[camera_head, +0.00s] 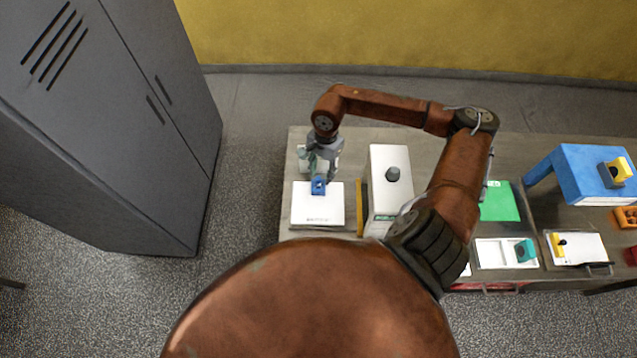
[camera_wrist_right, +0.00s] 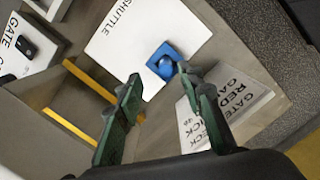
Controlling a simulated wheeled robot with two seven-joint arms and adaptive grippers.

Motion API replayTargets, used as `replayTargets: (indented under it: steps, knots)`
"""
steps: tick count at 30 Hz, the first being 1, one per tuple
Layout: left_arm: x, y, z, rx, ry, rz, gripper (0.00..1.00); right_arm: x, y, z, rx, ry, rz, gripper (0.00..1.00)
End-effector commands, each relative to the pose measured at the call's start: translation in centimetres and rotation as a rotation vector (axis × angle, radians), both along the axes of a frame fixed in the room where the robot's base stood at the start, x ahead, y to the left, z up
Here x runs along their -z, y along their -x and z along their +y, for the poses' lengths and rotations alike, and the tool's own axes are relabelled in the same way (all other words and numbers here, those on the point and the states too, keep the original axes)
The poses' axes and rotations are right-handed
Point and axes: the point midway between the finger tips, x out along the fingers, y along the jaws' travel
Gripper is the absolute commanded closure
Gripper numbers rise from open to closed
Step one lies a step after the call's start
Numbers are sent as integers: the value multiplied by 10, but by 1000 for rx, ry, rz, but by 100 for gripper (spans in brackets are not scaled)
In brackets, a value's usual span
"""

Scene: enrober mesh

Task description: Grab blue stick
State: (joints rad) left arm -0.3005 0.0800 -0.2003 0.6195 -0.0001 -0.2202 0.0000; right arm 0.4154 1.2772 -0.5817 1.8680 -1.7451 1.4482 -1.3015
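A small blue piece with a rounded knob (camera_wrist_right: 164,64) sits on a white pad marked "SHUTTLE" (camera_wrist_right: 125,35) in the right wrist view. In the head view the blue piece (camera_head: 318,187) is on the white pad (camera_head: 318,210) near the table's left end, partly hidden by the gripper. My right gripper (camera_head: 320,168) is above it, pointing down. In the wrist view its two green fingers (camera_wrist_right: 160,78) are spread, with the blue piece just beyond the tips and nothing held. I cannot tell whether they touch it. My left gripper is not in view.
A white box with a dark knob (camera_head: 391,175) stands right of the pad, a yellow bar (camera_head: 360,208) between them. A white "GATE" card (camera_wrist_right: 245,105) lies near the right finger. A blue stand (camera_head: 590,175) and a green panel (camera_head: 499,202) are further right.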

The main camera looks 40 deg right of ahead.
Motion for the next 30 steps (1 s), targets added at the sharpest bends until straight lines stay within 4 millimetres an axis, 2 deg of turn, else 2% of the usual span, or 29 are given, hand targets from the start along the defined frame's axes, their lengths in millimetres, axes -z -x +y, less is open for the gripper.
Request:
replayTargets:
  steps: [5, 10, 19, 30]
  knots:
    - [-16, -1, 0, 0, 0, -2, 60, 22, -5, 4, 3, -5, 3, 65]
    - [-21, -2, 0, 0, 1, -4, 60, 44, -5, 5, 3, -3, 1, 65]
    - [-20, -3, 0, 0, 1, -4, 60, 49, -5, 5, 3, -2, 0, 66]
    - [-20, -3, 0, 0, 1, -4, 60, 48, -6, 5, 3, -2, -1, 92]
